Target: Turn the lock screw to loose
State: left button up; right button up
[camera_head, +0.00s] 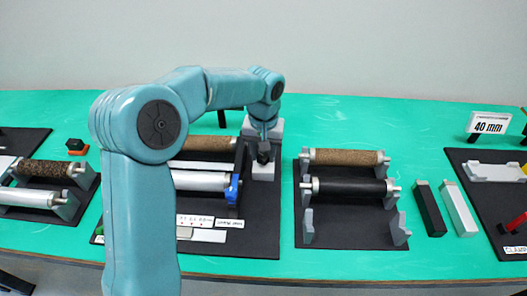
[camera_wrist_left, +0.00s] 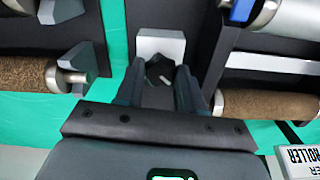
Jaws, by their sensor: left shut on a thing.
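My left gripper (camera_head: 263,150) reaches down over a grey block (camera_head: 264,173) at the right end of the middle conveyor. In the left wrist view its two dark fingers (camera_wrist_left: 161,84) stand close around the dark lock screw knob (camera_wrist_left: 158,68), in front of the light grey block (camera_wrist_left: 160,45). The fingers are shut on the knob. The knob is mostly hidden in the head view, and its turn angle is hard to read. My right gripper is not in view.
The middle conveyor has a brown roller (camera_head: 207,143), a silver roller (camera_head: 203,181) and a blue part (camera_head: 233,190). Right of it stands another rack with a brown roller (camera_head: 345,157) and a black roller (camera_head: 352,188). Black (camera_head: 429,209) and white (camera_head: 459,209) bars lie further right.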

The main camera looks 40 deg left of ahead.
aim_at(264, 157)
pick_arm(q)
jog(key=n, duration=0.6)
jog(key=n+b, duration=0.1)
jog(key=n, duration=0.6)
jog(key=shift+w+r, duration=0.1)
dwell(0.4)
jog(key=o, duration=1)
jog(key=shift+d, duration=0.1)
jog(key=shift+o, duration=0.2)
notch_tip(264, 157, up, 16)
jog(key=p, duration=0.2)
jog(key=shift+r, duration=0.2)
